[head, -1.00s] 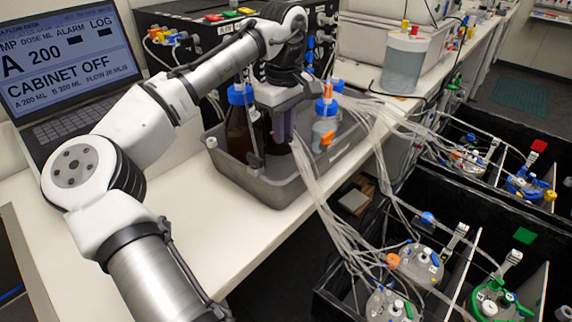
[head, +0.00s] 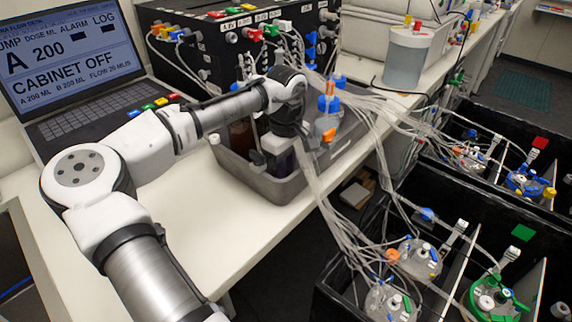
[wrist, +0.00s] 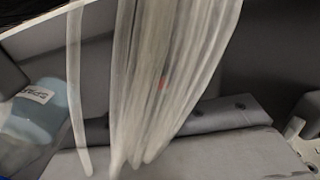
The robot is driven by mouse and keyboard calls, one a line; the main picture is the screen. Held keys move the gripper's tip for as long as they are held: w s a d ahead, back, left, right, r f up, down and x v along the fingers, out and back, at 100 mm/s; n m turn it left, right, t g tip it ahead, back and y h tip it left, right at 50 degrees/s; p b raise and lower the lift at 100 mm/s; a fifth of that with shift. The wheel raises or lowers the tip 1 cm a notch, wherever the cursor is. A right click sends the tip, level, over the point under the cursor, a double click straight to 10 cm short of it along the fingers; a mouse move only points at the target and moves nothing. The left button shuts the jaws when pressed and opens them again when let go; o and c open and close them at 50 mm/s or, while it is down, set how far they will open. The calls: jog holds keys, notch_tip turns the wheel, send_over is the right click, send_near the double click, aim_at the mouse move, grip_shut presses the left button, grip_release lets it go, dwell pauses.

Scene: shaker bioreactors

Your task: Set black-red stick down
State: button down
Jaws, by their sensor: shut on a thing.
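My gripper (head: 280,160) is low inside the grey tray (head: 262,192) on the white bench, pointing down, close to the tray's front wall. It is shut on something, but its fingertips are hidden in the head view. I cannot make out the black-red stick clearly. In the wrist view a small red patch shows among clear tubes, and I cannot tell whether it belongs to the stick. A brown bottle (head: 240,135) stands behind and left of my gripper, largely hidden by my arm.
Clear tubes (head: 318,200) hang from the black pump box (head: 205,55) over the tray's right end to the black bioreactor bays (head: 400,240); they cross the wrist view closely. A laptop (head: 90,75) stands at the left. The front bench top (head: 215,225) is clear.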

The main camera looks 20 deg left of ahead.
jog(key=shift+f, duration=0.1)
jog(key=c, duration=1.3)
grip_release()
notch_tip(320, 180, up, 12)
jog(key=shift+r+b, duration=0.15)
jog(key=shift+b, duration=0.55)
